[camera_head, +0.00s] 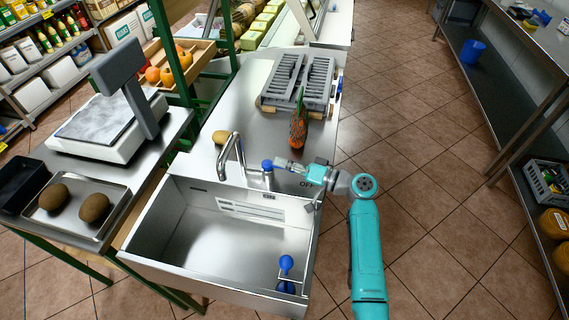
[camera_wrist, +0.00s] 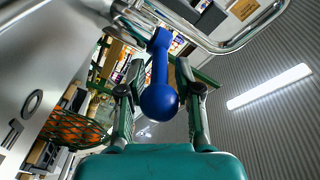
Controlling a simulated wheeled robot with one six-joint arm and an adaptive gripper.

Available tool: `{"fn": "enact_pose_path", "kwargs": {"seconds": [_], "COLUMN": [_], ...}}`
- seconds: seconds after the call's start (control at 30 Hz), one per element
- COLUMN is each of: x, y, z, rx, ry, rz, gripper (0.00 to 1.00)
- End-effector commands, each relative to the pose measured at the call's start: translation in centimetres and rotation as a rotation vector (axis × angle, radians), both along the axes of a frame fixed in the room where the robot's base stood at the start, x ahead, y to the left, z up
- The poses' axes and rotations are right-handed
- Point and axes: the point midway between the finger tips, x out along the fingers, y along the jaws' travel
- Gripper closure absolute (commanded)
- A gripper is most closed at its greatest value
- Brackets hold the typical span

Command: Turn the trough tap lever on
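The steel trough (camera_head: 150,225) has a curved tap (camera_head: 237,150) at its back edge. A blue lever (camera_head: 268,163) sits on a short post right of the spout, with an ON mark in front of it and an OFF mark to its right. In the wrist view the lever (camera_wrist: 160,70) ends in a round blue knob between my two fingers. My gripper (camera_head: 284,165) reaches in from the right at the lever. It is open, with a visible gap on each side of the knob (camera_wrist: 160,102). The lever's far end is partly hidden in the head view.
A yellow fruit (camera_head: 220,137) lies behind the tap. A blue-handled item (camera_head: 286,264) is in the trough's right front corner. A scale (camera_head: 105,125) stands left.

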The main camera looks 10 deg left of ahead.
Motion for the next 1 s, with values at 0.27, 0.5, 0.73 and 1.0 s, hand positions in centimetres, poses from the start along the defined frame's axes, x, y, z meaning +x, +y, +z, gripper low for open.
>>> {"fn": "enact_pose_path", "kwargs": {"seconds": [0.27,0.5,0.73,1.0], "x": [0.0,-0.1,-0.6,-1.8], "y": [0.0,-0.1,-0.1,0.1], "z": [0.0,-0.1,-0.1,-0.1], "rx": [0.0,0.0,0.0,0.0], "ry": [0.0,0.001,0.0,0.0], "rz": [0.0,-0.011,-0.092,-0.3], "gripper": [1.0,1.0,1.0,1.0]}}
